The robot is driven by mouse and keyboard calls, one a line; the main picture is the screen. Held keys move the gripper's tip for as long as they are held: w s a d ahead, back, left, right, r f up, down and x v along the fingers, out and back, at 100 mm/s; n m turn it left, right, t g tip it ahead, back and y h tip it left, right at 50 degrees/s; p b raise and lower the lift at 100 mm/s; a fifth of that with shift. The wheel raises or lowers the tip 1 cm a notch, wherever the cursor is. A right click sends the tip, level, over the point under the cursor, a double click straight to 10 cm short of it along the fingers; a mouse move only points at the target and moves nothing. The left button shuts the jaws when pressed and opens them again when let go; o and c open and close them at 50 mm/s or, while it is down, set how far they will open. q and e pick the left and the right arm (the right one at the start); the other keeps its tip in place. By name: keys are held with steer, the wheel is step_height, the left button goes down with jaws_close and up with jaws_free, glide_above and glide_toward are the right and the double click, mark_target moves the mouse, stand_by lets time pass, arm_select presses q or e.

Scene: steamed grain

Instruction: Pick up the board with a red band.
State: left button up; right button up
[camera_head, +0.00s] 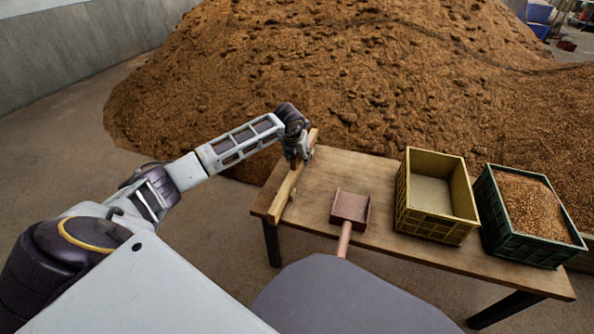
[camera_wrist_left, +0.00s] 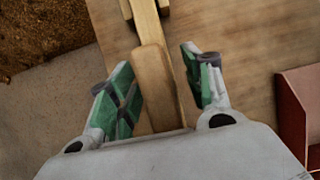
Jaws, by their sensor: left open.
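A long pale wooden board (camera_head: 285,194) lies along the left end of the wooden table. I see no red band on its visible parts. My left gripper (camera_head: 298,161) is over the board's far half, with the arm reaching in from the left. In the left wrist view, the open green-padded fingers (camera_wrist_left: 158,62) stand on either side of the wooden board (camera_wrist_left: 153,75), with gaps showing beside it. The part of the board under the wrist is hidden. My right gripper is not in view.
On the wooden table (camera_head: 385,232) are a reddish scoop (camera_head: 351,207), an empty yellow crate (camera_head: 432,195) and a green crate (camera_head: 511,248) full of grain. The scoop's edge shows in the wrist view (camera_wrist_left: 294,110). A large grain heap (camera_head: 330,75) rises behind.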

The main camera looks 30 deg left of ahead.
arm_select(q)
steer(key=shift+w+f, duration=0.2)
steer(key=shift+f, duration=0.15)
steer(key=shift+f, duration=0.25)
stand_by(0.9)
jaws_close()
stand_by(0.4)
